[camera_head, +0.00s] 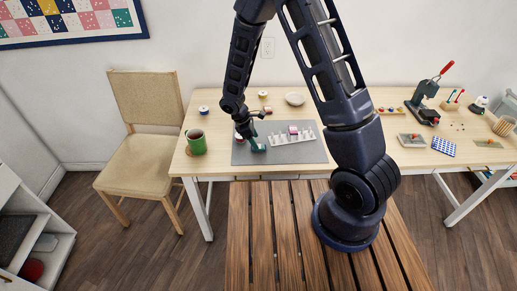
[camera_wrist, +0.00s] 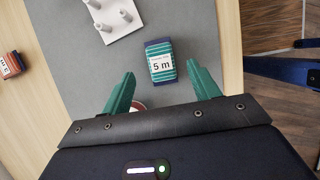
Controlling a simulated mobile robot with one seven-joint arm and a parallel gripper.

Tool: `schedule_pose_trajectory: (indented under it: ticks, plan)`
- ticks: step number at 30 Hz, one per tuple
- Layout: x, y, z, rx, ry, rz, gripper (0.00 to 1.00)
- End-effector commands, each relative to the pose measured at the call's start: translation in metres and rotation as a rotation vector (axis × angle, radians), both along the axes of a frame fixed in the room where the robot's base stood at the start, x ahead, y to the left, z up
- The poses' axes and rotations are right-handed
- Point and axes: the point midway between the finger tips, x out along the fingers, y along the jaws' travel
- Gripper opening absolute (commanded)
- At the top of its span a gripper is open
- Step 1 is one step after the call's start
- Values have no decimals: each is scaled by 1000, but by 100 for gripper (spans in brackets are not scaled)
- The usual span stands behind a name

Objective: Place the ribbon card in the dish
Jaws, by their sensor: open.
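A teal striped ribbon card (camera_wrist: 161,48) with a white "5 m" label lies on the grey mat. In the wrist view it is between and just beyond my fingertips, with a gap on both sides. My gripper (camera_head: 258,147) is open and low over the mat's front left part, its green fingers (camera_wrist: 161,72) apart and empty. In the head view the card is hard to tell from the green fingers. The white dish (camera_head: 295,99) stands at the back of the table, behind the mat, and looks empty.
A white peg rack (camera_head: 280,140) with a pink-and-white item on it stands right of my gripper. A red card (camera_wrist: 11,65) lies behind the mat. A round red-and-white thing (camera_wrist: 137,105) is partly hidden under my gripper. A green mug (camera_head: 196,143) stands to the left.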

Motion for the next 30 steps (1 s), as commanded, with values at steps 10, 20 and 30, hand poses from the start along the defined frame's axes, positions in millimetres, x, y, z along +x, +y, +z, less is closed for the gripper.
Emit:
schedule_pose_trajectory:
  ticks: [10, 20, 30]
  plan:
    - [-1, -12, -33, 0, 1, 0, 61]
    - [-1, -13, -34, 0, 0, 0, 43]
    - [-1, -13, -34, 0, 0, 0, 10]
